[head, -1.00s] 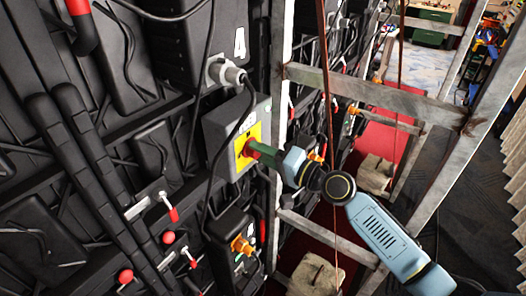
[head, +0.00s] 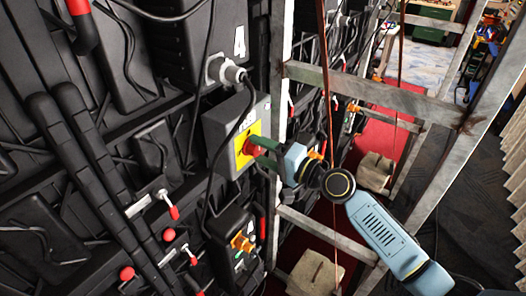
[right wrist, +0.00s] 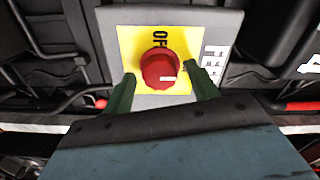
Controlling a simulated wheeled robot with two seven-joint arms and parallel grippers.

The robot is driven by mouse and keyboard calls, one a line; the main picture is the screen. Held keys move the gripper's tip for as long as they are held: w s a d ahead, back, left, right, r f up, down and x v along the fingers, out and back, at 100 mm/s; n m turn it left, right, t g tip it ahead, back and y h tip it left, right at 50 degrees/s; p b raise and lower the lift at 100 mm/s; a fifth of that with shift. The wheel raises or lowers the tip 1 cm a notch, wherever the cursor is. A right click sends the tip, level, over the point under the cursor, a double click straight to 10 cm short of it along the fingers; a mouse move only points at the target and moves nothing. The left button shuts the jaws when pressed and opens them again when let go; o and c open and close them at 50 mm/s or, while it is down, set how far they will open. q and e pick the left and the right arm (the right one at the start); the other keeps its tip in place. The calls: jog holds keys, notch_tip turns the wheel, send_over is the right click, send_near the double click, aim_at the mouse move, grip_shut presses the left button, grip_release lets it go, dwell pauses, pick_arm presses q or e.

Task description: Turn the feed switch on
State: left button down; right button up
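The feed switch is a red rotary knob (head: 249,146) on a yellow plate (head: 239,160) on a grey box (head: 214,134). In the right wrist view the knob (right wrist: 157,70) shows a white mark pointing right, toward the FEED lettering (right wrist: 211,65). The word OFF (right wrist: 157,38) is above the knob, off the mark's line. My right gripper (head: 256,148) is at the knob with its green fingers apart, one on each side, with gaps beside the knob. An ON label cannot be made out. My left gripper is not in view.
A black cable (head: 233,127) hangs across the box front. A metal frame (head: 372,92) stands to the right, with thin brown cords near my right arm. Below the box is a black unit with an orange knob (head: 242,242). Red-tipped levers (head: 172,212) are at lower left.

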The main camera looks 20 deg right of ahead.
jog(key=b+v, duration=0.4)
jog(key=v, duration=0.9)
jog(key=shift+s, duration=0.15)
jog(key=shift+d, duration=0.1)
